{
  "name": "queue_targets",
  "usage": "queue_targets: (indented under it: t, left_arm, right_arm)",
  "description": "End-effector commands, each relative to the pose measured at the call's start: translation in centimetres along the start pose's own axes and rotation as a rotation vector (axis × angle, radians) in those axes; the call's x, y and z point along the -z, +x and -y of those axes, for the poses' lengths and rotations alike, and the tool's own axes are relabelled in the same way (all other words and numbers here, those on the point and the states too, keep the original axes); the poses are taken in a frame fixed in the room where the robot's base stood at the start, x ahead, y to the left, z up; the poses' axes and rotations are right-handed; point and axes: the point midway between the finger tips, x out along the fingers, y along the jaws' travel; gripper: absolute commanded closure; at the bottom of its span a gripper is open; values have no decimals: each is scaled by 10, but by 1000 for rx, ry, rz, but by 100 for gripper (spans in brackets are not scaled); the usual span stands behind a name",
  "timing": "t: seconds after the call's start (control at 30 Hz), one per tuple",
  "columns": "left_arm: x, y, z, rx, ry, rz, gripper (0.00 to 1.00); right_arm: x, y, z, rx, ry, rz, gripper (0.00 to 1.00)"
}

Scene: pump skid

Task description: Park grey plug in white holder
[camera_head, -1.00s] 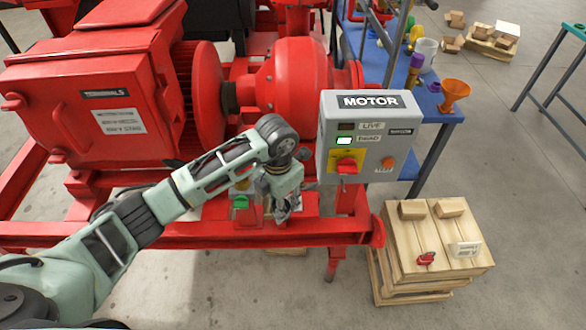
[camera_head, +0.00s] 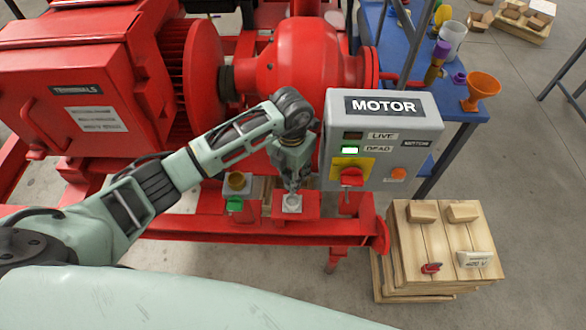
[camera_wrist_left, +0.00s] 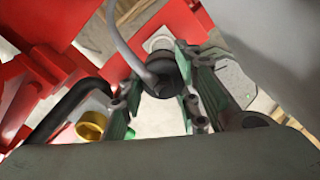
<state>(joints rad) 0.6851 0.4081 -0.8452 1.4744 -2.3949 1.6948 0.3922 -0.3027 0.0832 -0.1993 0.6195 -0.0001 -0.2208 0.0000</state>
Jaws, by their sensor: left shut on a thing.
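My left gripper (camera_head: 292,188) is shut on the grey plug and points down just over the white holder (camera_head: 291,203). The holder is a small pale ring-shaped piece on a red bracket of the skid. In the wrist view the dark grey plug (camera_wrist_left: 160,76) sits between the fingers of my left gripper (camera_wrist_left: 163,108), with a grey cable running up from it. A pale piece, perhaps the holder, shows just beyond the plug. In the head view the fingers mostly hide the plug, and I cannot tell whether it touches the holder. My right gripper is not in view.
A brass socket (camera_head: 236,182) with a green cap (camera_head: 234,204) is left of the holder. The grey MOTOR box (camera_head: 378,140) stands close on the right. The red motor (camera_head: 80,100) is behind the arm. A wooden crate (camera_head: 440,245) is at lower right.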

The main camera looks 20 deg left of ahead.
Motion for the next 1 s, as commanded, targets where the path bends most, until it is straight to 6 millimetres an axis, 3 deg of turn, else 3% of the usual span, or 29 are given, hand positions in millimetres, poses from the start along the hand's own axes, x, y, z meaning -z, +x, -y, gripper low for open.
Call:
queue_targets:
  t: [0.27,0.7,1.0]
  left_arm:
    - [0,16,1,1,0,0,100]
    - [1,60,0,0,0,-1,100]
    - [0,54,0,-1,1,0,100]
  right_arm:
    - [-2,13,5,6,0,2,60]
    - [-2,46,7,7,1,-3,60]
    - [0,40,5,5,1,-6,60]
